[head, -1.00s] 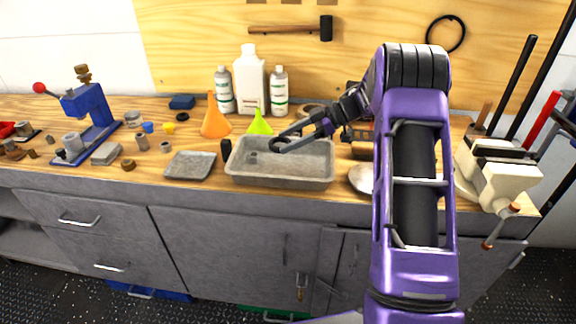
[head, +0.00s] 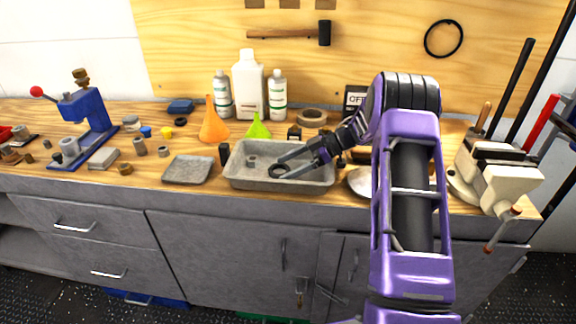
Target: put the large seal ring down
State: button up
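The large seal ring (head: 278,170), a dark ring, is inside the grey metal tray (head: 262,184) on the workbench, right of the tray's middle. It appears to lie on the tray floor. My gripper (head: 282,168) reaches in from the right over the tray. Its two fingers are spread apart, with the ring at their tips. Whether a fingertip still touches the ring is too small to tell.
A small grey part (head: 251,161) sits in the tray's left half. A shallow grey plate (head: 188,170) lies left of the tray. Funnels (head: 213,124) and bottles (head: 249,88) stand behind. A vise (head: 497,176) is at the right.

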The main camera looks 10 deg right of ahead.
jog(key=shift+o, duration=0.3)
jog(key=shift+r, duration=0.2)
jog(key=p+v, duration=0.1)
jog(key=v, duration=1.1)
